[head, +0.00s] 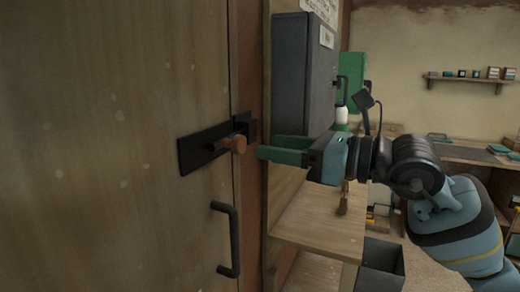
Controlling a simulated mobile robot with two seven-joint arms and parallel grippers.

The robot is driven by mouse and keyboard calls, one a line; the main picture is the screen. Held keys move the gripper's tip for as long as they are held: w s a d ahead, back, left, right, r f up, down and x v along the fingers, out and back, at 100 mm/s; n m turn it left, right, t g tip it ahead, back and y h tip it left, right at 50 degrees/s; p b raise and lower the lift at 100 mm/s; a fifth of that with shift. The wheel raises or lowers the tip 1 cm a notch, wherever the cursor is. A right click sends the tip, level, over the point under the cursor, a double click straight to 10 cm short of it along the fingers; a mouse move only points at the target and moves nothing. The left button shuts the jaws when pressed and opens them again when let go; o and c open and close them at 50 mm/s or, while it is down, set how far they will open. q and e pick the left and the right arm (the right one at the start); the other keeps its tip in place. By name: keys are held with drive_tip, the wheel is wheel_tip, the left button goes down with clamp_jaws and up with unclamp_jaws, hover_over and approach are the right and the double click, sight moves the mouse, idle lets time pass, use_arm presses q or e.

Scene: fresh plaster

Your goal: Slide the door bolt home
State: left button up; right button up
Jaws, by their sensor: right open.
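The door bolt (203,150) is a dark plate with a copper-brown knob (236,143) near its right end, mounted on the wooden door (110,110) close to the door's right edge. A dark bracket stands by the knob; I cannot tell whether the rod reaches into it. My right gripper (264,148), with green fingers, comes in from the right. It is open and empty, with its fingertips pointing at the knob and appearing a little to its right. My left gripper is not in the view.
A black door handle (229,240) sticks out below the bolt. A grey cabinet (303,75) hangs just right of the door frame, above a wooden bench (315,222). A dark bin (380,268) stands low beside the bench. A shelf (465,80) is on the far wall.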

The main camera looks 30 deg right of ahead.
drive_tip(key=v, duration=0.2)
drive_tip(key=shift+s+d+b, duration=0.25)
drive_tip(key=shift+b, duration=0.05)
drive_tip(key=shift+a+f, duration=0.1)
idle(0.3)
